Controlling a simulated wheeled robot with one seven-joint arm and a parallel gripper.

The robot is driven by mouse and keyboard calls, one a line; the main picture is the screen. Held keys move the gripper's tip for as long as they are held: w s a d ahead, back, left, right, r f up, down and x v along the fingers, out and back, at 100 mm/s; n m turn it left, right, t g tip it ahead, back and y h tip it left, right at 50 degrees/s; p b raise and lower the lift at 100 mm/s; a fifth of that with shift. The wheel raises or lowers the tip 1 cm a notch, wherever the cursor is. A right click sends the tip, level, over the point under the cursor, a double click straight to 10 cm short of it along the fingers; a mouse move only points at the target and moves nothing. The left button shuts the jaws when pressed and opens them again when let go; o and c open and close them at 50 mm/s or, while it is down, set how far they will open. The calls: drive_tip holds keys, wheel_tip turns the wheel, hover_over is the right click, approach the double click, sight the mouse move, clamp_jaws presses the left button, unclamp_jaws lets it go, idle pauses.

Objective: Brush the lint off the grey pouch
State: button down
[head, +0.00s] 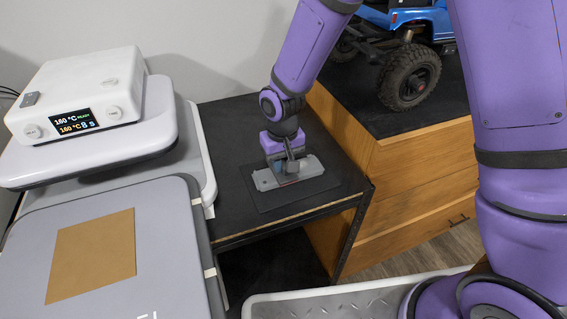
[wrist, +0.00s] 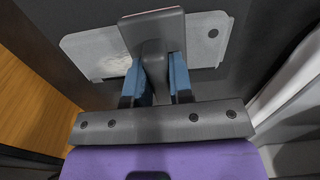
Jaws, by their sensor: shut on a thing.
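The light grey pouch (head: 313,166) lies flat on a dark mat (head: 322,183) on the black side table. In the wrist view the pouch (wrist: 205,45) has a small dark round spot near its right end. A paler, whitish fuzzy patch (wrist: 104,52), which looks like lint, shows at its left part. My gripper (head: 283,166) points down over the pouch. Its blue fingers (wrist: 158,82) are shut on the handle of a dark grey brush (wrist: 152,42). The brush head lies across the middle of the pouch and hides part of it. Whether its bristles touch the fabric is hidden.
A white heat press (head: 95,110) with a lit display stands at the left, with a brown sheet (head: 92,255) on its grey plate. A wooden drawer cabinet (head: 420,165) carrying a blue crawler (head: 408,65) rises at the right. The black table (head: 225,135) is clear around the mat.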

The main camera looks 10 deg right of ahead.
wheel_tip(320, 180, up, 2)
drive_tip(key=shift+w+r, duration=0.1)
drive_tip(key=shift+r, duration=2.95)
